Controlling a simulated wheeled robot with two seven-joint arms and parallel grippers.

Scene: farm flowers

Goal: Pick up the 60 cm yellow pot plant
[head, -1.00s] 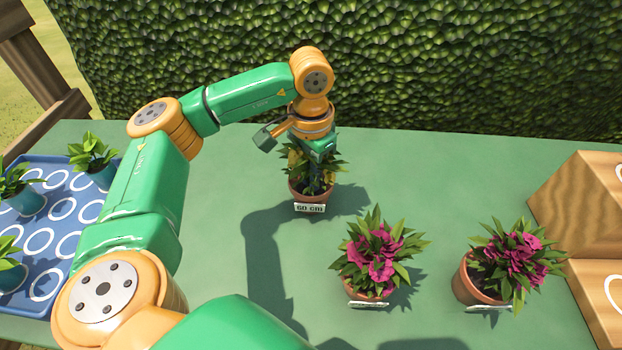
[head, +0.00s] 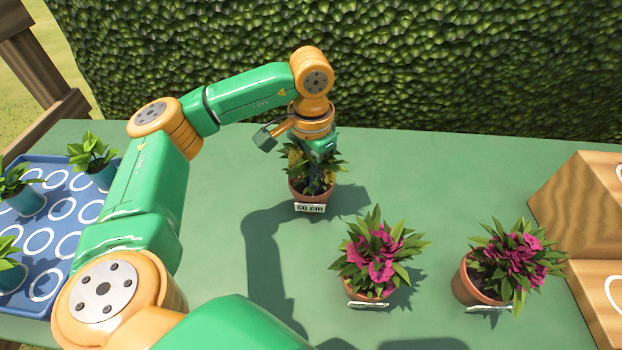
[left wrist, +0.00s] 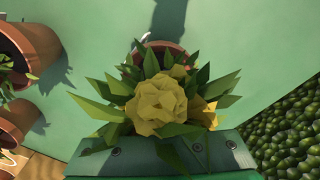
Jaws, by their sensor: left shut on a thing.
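The yellow pot plant (head: 310,194) stands upright on the green table in the head view, in a terracotta pot with a "60 cm" label on its front. Its yellow flowers and leaves fill the middle of the left wrist view (left wrist: 158,102). My left gripper (head: 318,160) points straight down into the plant from above and is shut on it. The leaves hide the fingertips. The pot appears to rest on the table. My right gripper is not in view.
Two pink-flowered pots, one in the middle (head: 370,262) and one at the right (head: 505,265), stand nearer on the table. A blue tray (head: 70,205) with small potted plants is at the left. A wooden stand (head: 585,205) is at the right. A hedge (head: 400,60) rises behind.

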